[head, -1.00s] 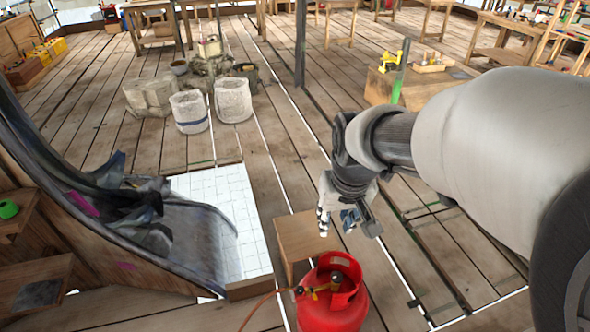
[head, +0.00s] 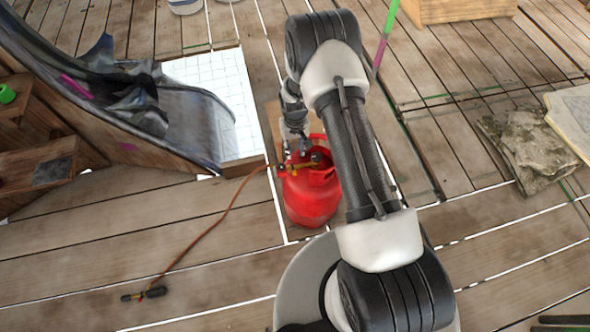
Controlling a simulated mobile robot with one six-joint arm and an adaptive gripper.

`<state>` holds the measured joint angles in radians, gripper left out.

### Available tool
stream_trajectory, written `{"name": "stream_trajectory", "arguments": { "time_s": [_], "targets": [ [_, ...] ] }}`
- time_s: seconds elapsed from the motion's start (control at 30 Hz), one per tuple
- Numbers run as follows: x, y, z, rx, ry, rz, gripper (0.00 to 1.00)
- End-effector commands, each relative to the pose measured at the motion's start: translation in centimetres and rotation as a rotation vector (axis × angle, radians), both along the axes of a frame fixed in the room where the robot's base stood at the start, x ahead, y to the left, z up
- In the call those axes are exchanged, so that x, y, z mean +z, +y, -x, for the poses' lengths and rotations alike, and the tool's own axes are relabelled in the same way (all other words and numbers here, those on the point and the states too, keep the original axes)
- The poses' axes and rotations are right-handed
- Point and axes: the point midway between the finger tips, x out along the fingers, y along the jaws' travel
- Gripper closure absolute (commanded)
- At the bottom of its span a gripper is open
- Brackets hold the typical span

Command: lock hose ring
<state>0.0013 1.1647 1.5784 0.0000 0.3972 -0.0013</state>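The red gas cylinder (head: 310,203) stands upright on the plank floor at the centre. A small brass-coloured fitting (head: 285,167) shows at the left of its collar, with the orange-brown hose (head: 228,208) leading away from it. The hose ring is too small to make out clearly at this fitting. My gripper (head: 299,148) points down just behind and above the fitting, at the back left of the collar. Whether it touches anything, and whether its fingers are apart, I cannot tell.
The hose runs down left to a dark torch-like end (head: 144,293) on the floor. A dark curved sheet (head: 185,118) rises at left. A crumpled cloth (head: 535,148) lies at right.

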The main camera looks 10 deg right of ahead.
Motion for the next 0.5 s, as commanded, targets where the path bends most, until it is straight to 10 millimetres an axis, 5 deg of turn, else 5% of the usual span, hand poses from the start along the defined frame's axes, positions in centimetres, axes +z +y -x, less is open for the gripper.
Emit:
{"name": "stream_trajectory", "arguments": {
  "time_s": [0.5],
  "targets": [
    [-9.9,0.0,0.2,0.0,0.004,0.0,0.7]
  ]
}}
